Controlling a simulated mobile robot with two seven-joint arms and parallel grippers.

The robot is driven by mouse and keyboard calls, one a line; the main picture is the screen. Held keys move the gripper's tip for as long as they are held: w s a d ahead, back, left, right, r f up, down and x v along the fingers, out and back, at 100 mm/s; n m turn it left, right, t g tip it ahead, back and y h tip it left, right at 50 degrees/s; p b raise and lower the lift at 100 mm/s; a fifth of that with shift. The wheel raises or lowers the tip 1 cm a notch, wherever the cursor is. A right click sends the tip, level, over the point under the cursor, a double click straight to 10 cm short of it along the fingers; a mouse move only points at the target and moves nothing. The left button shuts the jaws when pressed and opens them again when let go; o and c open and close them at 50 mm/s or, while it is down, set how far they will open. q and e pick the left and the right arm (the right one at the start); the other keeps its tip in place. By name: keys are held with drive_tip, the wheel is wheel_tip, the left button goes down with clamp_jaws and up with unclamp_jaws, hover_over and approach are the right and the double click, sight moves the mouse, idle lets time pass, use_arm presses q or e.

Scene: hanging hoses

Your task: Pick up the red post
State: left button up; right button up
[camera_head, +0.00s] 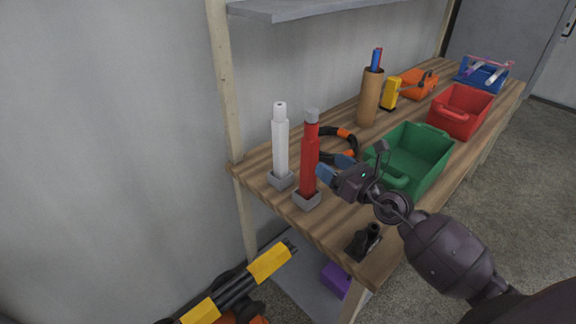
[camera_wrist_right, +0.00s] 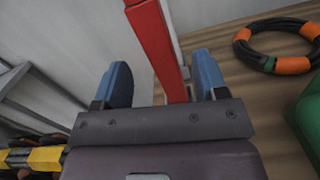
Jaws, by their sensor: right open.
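The red post (camera_head: 308,158) stands upright in a grey square base (camera_head: 307,201) on the wooden shelf, with a grey cap on top. A white post (camera_head: 281,145) stands in its own grey base just to its left. My right gripper (camera_head: 328,172) is just right of the red post at mid-height, with blue fingers. In the right wrist view the red post (camera_wrist_right: 158,45) appears between the two spread blue fingers of the right gripper (camera_wrist_right: 162,82), nearer the right finger. Whether the post touches a finger is unclear. My left gripper is not seen.
A black and orange coiled hose (camera_head: 345,144) lies behind the posts. A green bin (camera_head: 415,160) stands close right of my right gripper, with a red bin (camera_head: 462,110) beyond. A brown cylinder (camera_head: 369,98) holds tools. A small black object (camera_head: 364,241) sits near the front edge.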

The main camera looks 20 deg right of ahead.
sight(314, 160)
drive_tip(key=shift+a+f+n+g, duration=0.1)
drive_tip(key=shift+f+n+g, duration=0.25)
drive_tip(key=shift+n, duration=0.55)
drive_tip(key=shift+w+a, duration=0.1)
drive_tip(key=shift+w, duration=0.4)
drive_tip(key=shift+a+x, duration=0.1)
drive_tip(key=shift+x, duration=1.5)
drive_tip(key=shift+a+x, duration=0.15)
drive_tip(key=shift+x, duration=1.4)
drive_tip(key=shift+s+f, duration=0.1)
drive_tip(key=shift+f, duration=0.05)
drive_tip(key=c, duration=1.1)
